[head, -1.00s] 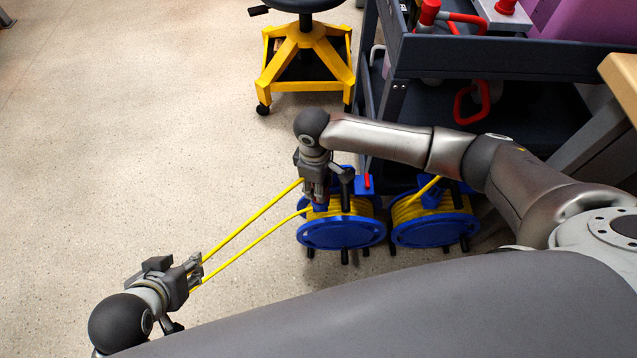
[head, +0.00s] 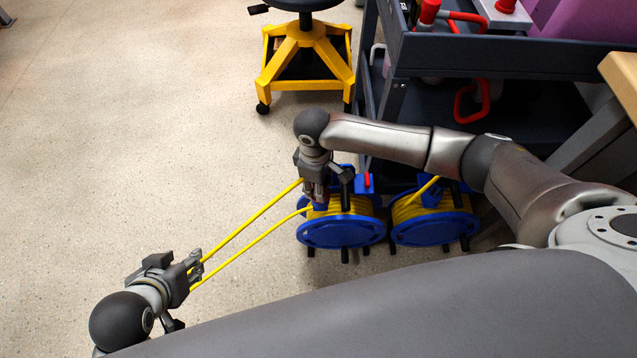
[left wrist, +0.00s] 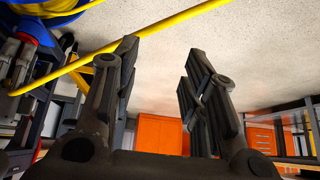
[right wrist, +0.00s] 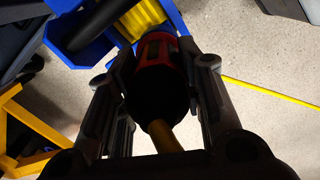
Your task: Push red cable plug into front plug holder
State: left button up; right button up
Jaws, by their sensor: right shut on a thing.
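The red cable plug (right wrist: 158,48), red with a black rear body, sits between the fingers of my right gripper (right wrist: 155,75) in the right wrist view. A yellow cable (right wrist: 163,136) comes out of its rear. In the head view my right gripper (head: 317,192) points down over the left blue cable reel (head: 340,234). A blue holder part (right wrist: 82,30) shows close by the plug; whether they touch, I cannot tell. My left gripper (head: 194,268) is low at the left, its fingers apart, near two yellow cable strands (head: 247,223). In the left wrist view the cable (left wrist: 150,30) crosses by one finger.
A second blue reel (head: 433,232) stands just right of the first. A dark cart (head: 525,60) is behind the reels, and a stool with a yellow base (head: 305,60) stands at the back. The floor (head: 110,150) at left is clear.

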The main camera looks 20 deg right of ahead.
pick_arm(q)
jog(key=shift+s+a, duration=0.15)
jog(key=shift+s+a+f, duration=0.1)
jog(key=shift+s, duration=0.15)
jog(key=shift+s+g, duration=0.1)
jog(key=shift+g, duration=0.2)
jog(key=shift+s+a+f, duration=0.1)
jog(key=shift+s, duration=0.15)
jog(key=shift+s+f+g, duration=0.15)
jog(key=shift+s+g, duration=0.25)
jog(key=shift+s, duration=0.15)
jog(key=shift+s+a+p, duration=0.15)
jog(key=shift+s+p, duration=0.1)
jog(key=shift+p, duration=0.1)
pick_arm(e)
jog(key=shift+r, duration=0.1)
pick_arm(q)
jog(key=shift+s+a+f+g+y, duration=0.25)
jog(key=shift+s+g+y, duration=0.15)
jog(key=shift+s+g, duration=0.15)
jog(key=shift+s+g, duration=0.25)
jog(key=shift+s, duration=0.45)
